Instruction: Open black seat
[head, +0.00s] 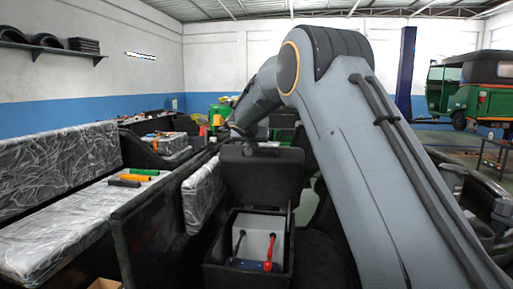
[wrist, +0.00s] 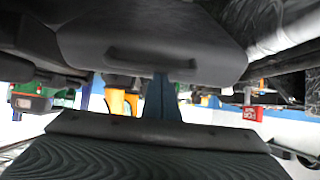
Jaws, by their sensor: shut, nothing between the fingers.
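The black seat (head: 262,172) stands raised and tilted up at the back of an open black box (head: 248,278) in the head view. The box's pale inside shows with tools in it, including a red-handled one (head: 270,254). In the wrist view, a dark panel with a recessed slot, likely the seat (wrist: 150,50), fills the upper middle. My gripper (wrist: 162,78) shows there as a shut, narrow blue-grey shape, its tip just under the panel's lower edge. I cannot tell whether it touches. In the head view my arm reaches behind the seat and hides the gripper.
A plastic-covered bench (head: 70,215) with coloured rolls on it stands at the left, beside a dark side panel (head: 150,220). A green rickshaw (head: 475,90) and a blue post (head: 405,72) stand at the back right. My arm covers much of the right side.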

